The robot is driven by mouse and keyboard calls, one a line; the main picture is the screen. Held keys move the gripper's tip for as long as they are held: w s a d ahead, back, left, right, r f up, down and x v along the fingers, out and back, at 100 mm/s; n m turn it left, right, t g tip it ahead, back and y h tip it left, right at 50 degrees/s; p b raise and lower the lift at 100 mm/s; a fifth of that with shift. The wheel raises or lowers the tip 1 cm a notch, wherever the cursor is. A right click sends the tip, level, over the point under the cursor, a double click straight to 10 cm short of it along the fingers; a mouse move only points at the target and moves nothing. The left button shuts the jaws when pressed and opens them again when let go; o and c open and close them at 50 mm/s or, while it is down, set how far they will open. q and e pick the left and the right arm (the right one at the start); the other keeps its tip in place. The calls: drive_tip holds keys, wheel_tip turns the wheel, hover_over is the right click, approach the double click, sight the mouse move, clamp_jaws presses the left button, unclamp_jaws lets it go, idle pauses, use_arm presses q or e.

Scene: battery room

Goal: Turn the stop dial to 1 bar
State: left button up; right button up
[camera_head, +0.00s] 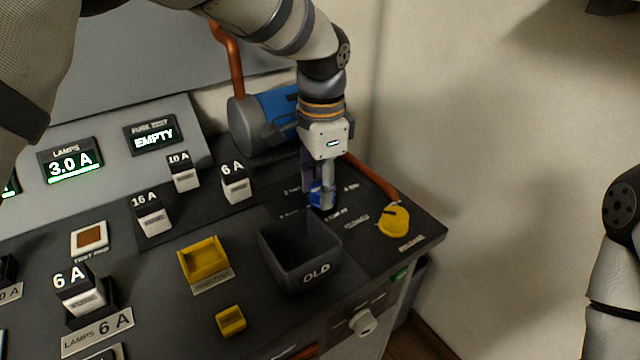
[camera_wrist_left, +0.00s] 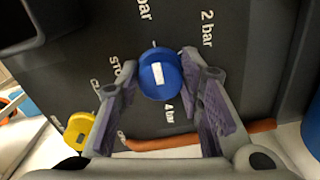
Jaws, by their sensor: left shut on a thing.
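The stop dial (camera_head: 318,195) is a round blue knob on the dark bench panel, mostly hidden by the fingers in the head view. In the left wrist view the blue dial (camera_wrist_left: 160,75) has a short white mark on its cap. Printed labels surround it: "2 bar" at right, "4 bar" below, a partly cut-off "bar" above and "STOP" at left. I cannot tell for sure which label the mark points to. My left gripper (camera_head: 321,196) points down with its fingers on either side of the dial, shut on it. My right gripper is out of view.
A yellow knob (camera_head: 394,221) sits right of the dial. The dark OLD bin (camera_head: 300,268) stands close in front. A copper pipe (camera_head: 370,178) and a blue-grey cylinder (camera_head: 262,120) lie behind. Several fuse blocks and a yellow tray (camera_head: 204,262) are further left.

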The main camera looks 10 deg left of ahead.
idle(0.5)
use_arm(q)
drive_tip(key=o, duration=1.2)
drive_tip(key=shift+c, duration=0.2)
wheel_tip(320, 180, up, 12)
drive_tip(key=shift+s, duration=0.15)
drive_tip(key=shift+d, duration=0.1)
